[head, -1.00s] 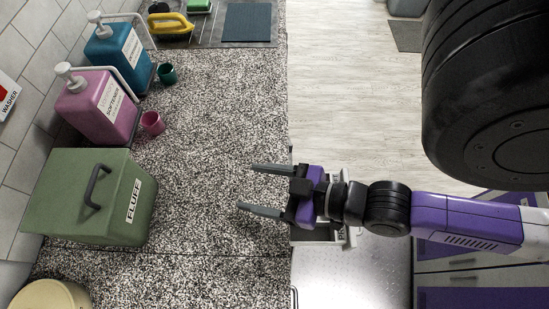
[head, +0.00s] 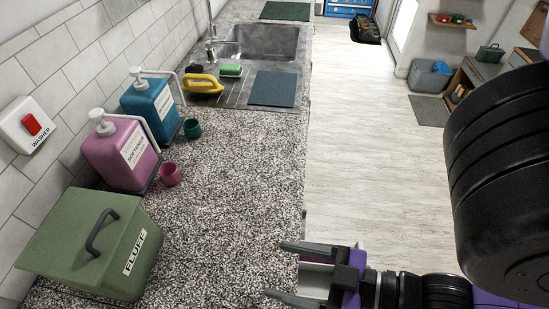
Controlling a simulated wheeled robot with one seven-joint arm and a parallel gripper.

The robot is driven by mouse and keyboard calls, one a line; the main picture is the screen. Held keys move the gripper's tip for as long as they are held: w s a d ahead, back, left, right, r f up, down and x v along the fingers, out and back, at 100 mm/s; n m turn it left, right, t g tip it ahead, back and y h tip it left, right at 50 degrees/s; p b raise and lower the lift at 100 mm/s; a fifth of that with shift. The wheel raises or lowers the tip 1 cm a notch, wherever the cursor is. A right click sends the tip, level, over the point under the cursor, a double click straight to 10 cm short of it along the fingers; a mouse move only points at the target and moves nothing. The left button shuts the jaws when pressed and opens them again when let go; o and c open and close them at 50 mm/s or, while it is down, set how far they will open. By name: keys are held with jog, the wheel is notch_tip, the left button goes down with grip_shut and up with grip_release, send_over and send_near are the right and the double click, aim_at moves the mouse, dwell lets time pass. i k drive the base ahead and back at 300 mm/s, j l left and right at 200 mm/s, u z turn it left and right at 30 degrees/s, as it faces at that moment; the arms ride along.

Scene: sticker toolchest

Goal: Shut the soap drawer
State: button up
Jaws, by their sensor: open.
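My gripper (head: 276,270) is open and empty at the bottom centre of the head view. Its two grey fingers point left and overlap the counter's front edge in the picture. A pale, open drawer (head: 314,283), which looks like the soap drawer, juts out from under the counter edge, below and behind the gripper. Only small parts of it show between and around the fingers. The gripper and arm hide most of it, and its label and handle cannot be seen. I cannot tell whether the fingers touch it.
The speckled counter (head: 235,190) holds a green FLUFF box (head: 100,245), a pink softener bottle (head: 120,155), a blue bottle (head: 150,108) and two small cups. A sink (head: 258,42) lies beyond. The pale floor (head: 370,170) right of the counter is clear.

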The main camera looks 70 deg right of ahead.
aim_at(315, 277)
jog(key=k+l, duration=0.1)
jog(key=k, duration=0.75)
jog(key=k+l+z, duration=0.15)
jog(key=k, duration=0.75)
